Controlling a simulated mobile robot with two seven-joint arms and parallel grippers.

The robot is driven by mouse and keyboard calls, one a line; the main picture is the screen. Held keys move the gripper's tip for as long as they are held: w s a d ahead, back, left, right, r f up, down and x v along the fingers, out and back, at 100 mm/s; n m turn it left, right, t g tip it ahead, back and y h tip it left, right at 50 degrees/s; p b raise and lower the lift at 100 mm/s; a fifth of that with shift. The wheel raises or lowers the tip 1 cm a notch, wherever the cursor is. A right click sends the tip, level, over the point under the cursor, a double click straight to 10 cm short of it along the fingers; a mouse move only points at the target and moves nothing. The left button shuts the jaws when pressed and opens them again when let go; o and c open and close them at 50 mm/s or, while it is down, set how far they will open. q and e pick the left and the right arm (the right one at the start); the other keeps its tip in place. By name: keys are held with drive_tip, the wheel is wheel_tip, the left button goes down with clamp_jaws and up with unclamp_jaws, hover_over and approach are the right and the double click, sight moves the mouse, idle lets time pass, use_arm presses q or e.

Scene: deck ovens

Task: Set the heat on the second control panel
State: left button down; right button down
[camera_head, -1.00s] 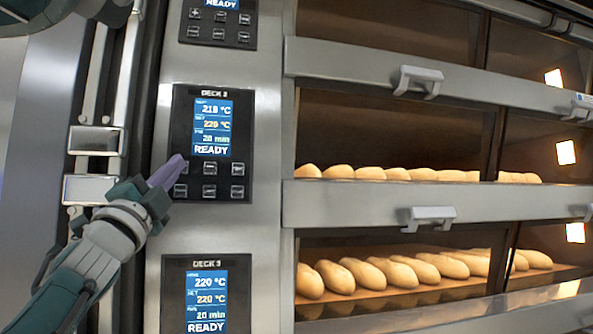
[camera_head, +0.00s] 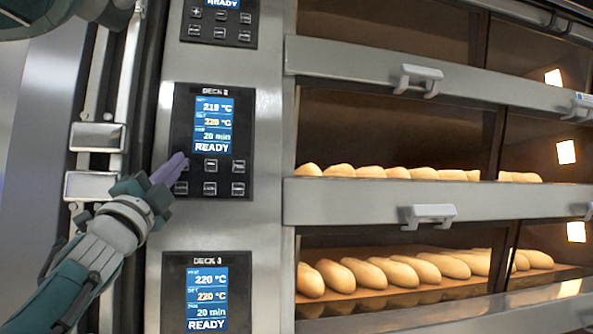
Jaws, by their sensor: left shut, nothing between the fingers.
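The second control panel (camera_head: 211,180), labelled DECK 2, is in the middle left of the head view. Its blue screen (camera_head: 212,126) reads about 219 °C, a set value of 220 °C in orange, 20 min and READY. Dark buttons (camera_head: 210,188) sit in two rows below the screen. My left gripper (camera_head: 180,160) is shut and empty. Its purple fingertips are at the panel's lower left edge, over the left end of the upper button row. I cannot tell if they touch. The gripper hides the upper left button. My right gripper is not in view.
The DECK 3 panel (camera_head: 207,316) is below and another panel (camera_head: 219,43) is above. To the right are oven decks with loaves (camera_head: 445,264) behind glass and protruding door handles (camera_head: 430,215). Metal hinges (camera_head: 97,136) stand left of the panels.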

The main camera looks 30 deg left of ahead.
use_arm(q)
drive_tip(key=shift+w+a+b, duration=0.25)
drive_tip(key=shift+w+b, duration=0.05)
drive_tip(key=shift+b, duration=0.15)
idle(0.5)
drive_tip(key=shift+s, duration=0.1)
drive_tip(key=shift+s+d+r+p, duration=0.1)
drive_tip(key=shift+s+d+p, duration=0.2)
drive_tip(key=shift+p, duration=0.25)
drive_tip(key=shift+s+d, duration=0.2)
drive_tip(key=shift+s, duration=0.05)
drive_tip(key=s+d+p, duration=0.3)
drive_tip(key=shift+s+d, duration=0.1)
drive_tip(key=shift+s, duration=0.3)
idle(0.8)
